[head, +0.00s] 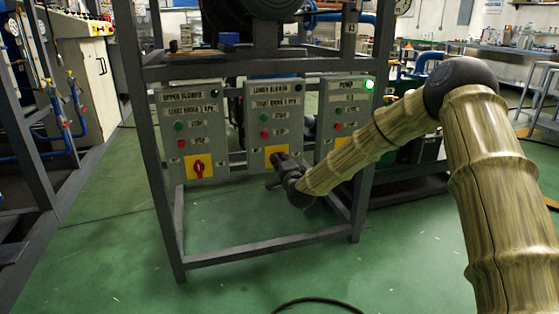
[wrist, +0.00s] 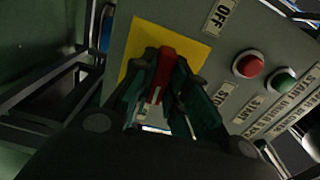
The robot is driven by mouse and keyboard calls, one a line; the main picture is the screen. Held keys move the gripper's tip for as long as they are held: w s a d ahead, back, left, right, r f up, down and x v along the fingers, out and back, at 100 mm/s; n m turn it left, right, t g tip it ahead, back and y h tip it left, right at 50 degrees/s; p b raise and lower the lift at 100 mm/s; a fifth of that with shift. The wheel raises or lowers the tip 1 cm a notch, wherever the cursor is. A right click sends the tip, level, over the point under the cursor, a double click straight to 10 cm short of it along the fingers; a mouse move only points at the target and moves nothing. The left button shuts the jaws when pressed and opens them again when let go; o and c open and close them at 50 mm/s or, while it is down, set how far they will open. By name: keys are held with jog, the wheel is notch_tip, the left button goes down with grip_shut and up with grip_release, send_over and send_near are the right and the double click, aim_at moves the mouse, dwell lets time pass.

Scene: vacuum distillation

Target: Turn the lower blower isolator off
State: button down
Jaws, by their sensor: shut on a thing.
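The lower blower panel (head: 273,118) is the middle of three grey boxes on a dark frame. Its yellow isolator plate (head: 272,151) shows behind my gripper (head: 279,163). In the wrist view, the red isolator handle (wrist: 166,66) sits on the yellow plate (wrist: 196,50), and my gripper (wrist: 163,92) is shut on it, one finger on each side. An "OFF" label (wrist: 222,14) is beside the plate. A red button (wrist: 249,66) and a green button (wrist: 286,78) lie to the right. In the head view, the handle is hidden by my gripper.
The upper blower panel (head: 193,125), with its own red isolator (head: 198,168), is just to the left. The pump panel (head: 341,112), with a lit green lamp (head: 369,85), is to the right, partly behind my arm. Dark frame posts (head: 149,150) stand around. Green floor is open in front.

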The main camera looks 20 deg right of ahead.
jog(key=shift+f+n+p, duration=0.1)
jog(key=shift+n+p, duration=5.9)
jog(key=shift+n, duration=2.6)
jog(key=c, duration=1.4)
grip_release()
jog(key=shift+s, duration=0.15)
